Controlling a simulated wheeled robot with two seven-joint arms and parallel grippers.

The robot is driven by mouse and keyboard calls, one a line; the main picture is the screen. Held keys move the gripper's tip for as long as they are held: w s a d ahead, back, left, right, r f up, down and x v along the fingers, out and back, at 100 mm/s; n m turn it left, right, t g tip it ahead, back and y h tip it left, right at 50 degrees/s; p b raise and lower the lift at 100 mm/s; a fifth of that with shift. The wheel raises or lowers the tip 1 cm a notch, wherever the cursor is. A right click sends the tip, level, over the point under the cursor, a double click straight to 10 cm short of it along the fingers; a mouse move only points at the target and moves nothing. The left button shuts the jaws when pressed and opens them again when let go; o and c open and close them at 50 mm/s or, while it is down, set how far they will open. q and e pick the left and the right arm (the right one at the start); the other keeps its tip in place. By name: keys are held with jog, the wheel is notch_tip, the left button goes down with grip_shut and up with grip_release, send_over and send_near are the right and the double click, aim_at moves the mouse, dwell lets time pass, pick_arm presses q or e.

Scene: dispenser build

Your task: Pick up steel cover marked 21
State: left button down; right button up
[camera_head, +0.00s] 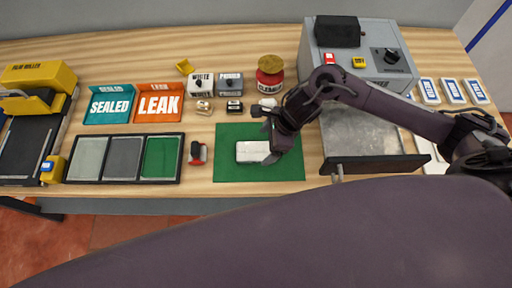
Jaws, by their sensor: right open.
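A pale, light-grey rectangular block (250,152) lies on the green mat (232,131) in the middle of the table. No mark 21 can be read on it or on anything else, so I cannot tell which thing is the steel cover. My right gripper (268,136) is open over the mat, with one finger close to the right end of the block. Whether that finger touches the block cannot be told. My left gripper is out of view.
A black tray (124,182) with three compartments sits at left, behind it SEALED (110,106) and LEAK (160,103) bins. Small blocks and jars stand behind the mat. A grey machine (385,70) with a dark front bar (375,164) stands right. The mat's front is clear.

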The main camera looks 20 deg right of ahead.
aim_at(257, 151)
jog(key=x, duration=0.1)
jog(key=p+x, duration=0.1)
jog(key=shift+w+a+f, duration=0.15)
jog(key=shift+a+f, duration=0.05)
jog(key=shift+a, duration=0.2)
jog(key=shift+w+a+f, duration=0.1)
jog(key=shift+a+f, duration=0.1)
jog(key=shift+f, duration=0.5)
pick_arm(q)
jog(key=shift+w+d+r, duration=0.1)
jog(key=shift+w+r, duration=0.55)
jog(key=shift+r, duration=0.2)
pick_arm(e)
jog(key=c, duration=1.1)
